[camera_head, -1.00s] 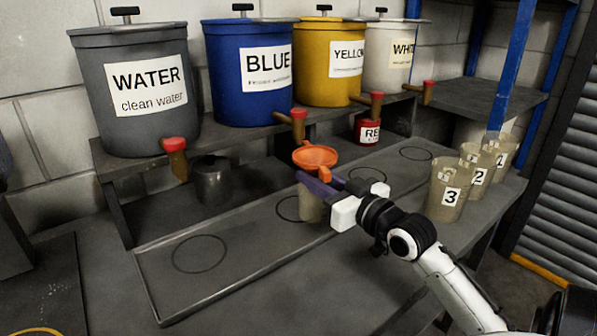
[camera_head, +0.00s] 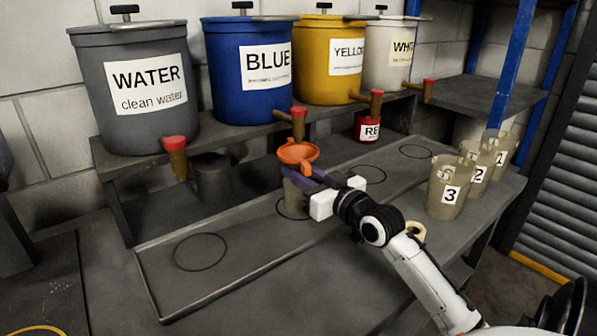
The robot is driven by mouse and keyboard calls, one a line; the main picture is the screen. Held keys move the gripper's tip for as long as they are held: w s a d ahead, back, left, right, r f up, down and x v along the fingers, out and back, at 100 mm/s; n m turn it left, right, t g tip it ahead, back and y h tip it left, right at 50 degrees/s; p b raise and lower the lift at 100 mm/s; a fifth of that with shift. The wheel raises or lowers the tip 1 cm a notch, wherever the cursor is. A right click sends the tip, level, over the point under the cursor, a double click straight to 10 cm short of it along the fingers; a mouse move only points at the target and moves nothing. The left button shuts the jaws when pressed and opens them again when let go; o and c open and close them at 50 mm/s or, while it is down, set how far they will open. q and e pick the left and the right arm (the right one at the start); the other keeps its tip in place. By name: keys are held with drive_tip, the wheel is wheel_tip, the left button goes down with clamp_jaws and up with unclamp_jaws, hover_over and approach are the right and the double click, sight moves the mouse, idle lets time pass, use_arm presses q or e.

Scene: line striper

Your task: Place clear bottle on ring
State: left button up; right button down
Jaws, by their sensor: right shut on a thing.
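My right gripper (camera_head: 302,181) is shut on the clear bottle (camera_head: 294,198), which stands upright with an orange funnel (camera_head: 298,155) in its top. The bottle's lower end overlaps the second ring from the left (camera_head: 280,213), drawn on the grey tray (camera_head: 150,292). I cannot tell whether the bottle's base touches the tray. The fingers hide part of the bottle. Other rings show at the left (camera_head: 200,271), behind the gripper (camera_head: 385,176) and at the far right (camera_head: 416,157). My left gripper is not in view.
Water (camera_head: 135,90), blue (camera_head: 250,75), yellow and white buckets with taps stand on a raised shelf. A dark pot (camera_head: 212,178) and a red can (camera_head: 368,127) are beneath. Numbered cups (camera_head: 447,190) stand at the right. The tray's left part is clear.

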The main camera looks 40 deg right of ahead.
drive_tip(key=c, duration=1.5)
unclamp_jaws()
drive_tip(key=shift+c, duration=0.2)
drive_tip(key=shift+s, duration=0.1)
drive_tip(key=s, duration=0.4)
drive_tip(key=s+a, duration=0.1)
drive_tip(key=s, duration=0.3)
drive_tip(key=s+b, duration=0.1)
drive_tip(key=s, duration=0.2)
drive_tip(key=shift+s+a, duration=0.15)
drive_tip(key=shift+s, duration=0.25)
